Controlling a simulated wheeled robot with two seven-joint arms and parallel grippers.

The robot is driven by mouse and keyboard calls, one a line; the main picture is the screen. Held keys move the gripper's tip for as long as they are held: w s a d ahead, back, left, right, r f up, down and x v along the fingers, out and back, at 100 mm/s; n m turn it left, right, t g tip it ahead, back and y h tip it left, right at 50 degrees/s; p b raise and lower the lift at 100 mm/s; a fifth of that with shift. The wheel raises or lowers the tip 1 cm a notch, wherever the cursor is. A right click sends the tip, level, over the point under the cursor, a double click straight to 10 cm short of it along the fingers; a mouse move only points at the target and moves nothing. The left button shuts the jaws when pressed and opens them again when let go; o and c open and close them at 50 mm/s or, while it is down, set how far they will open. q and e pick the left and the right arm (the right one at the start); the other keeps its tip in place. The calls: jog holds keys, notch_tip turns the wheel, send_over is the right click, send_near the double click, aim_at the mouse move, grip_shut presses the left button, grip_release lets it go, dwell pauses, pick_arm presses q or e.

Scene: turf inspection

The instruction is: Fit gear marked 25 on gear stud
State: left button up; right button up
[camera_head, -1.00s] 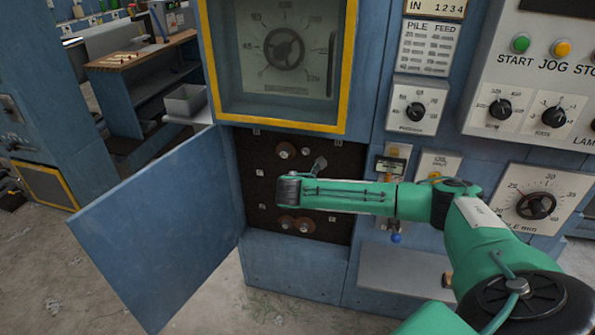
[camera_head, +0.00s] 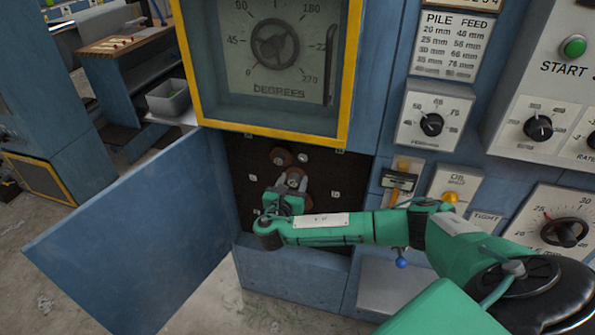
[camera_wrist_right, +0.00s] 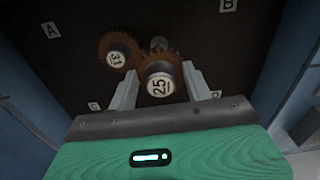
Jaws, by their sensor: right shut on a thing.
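The gear marked 25 (camera_wrist_right: 160,86) is brown with a pale round hub. In the right wrist view its hub sits between the two fingers of my right gripper (camera_wrist_right: 158,90), which is shut on it. The right gripper also shows in the head view (camera_head: 291,182), in front of the dark panel inside the open cabinet. A grey stud end (camera_wrist_right: 158,43) shows just behind the gear's upper rim; I cannot tell whether the gear is on a stud. My left gripper is not in view.
Another brown gear (camera_wrist_right: 118,56), its number seeming to be 31, is close to the held gear's left side. The dark panel (camera_wrist_right: 80,75) carries small letter plates. The blue cabinet door (camera_head: 140,235) stands open at left. A yellow-framed window (camera_head: 270,55) is above.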

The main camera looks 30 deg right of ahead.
aim_at(302, 159)
jog(key=shift+w, duration=0.1)
jog(key=shift+a+r, duration=0.2)
jog(key=shift+r, duration=0.05)
jog(key=shift+d+p, duration=0.1)
jog(key=shift+p, duration=0.25)
jog(key=shift+b+x, duration=0.3)
jog(key=shift+x, duration=1.65)
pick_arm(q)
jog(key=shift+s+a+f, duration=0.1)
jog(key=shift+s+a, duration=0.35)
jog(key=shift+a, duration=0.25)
pick_arm(e)
jog(key=shift+x, duration=0.8)
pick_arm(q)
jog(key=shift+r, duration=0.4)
pick_arm(e)
jog(key=shift+r, duration=0.15)
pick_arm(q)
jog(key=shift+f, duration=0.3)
pick_arm(e)
jog(key=shift+x, duration=1.1)
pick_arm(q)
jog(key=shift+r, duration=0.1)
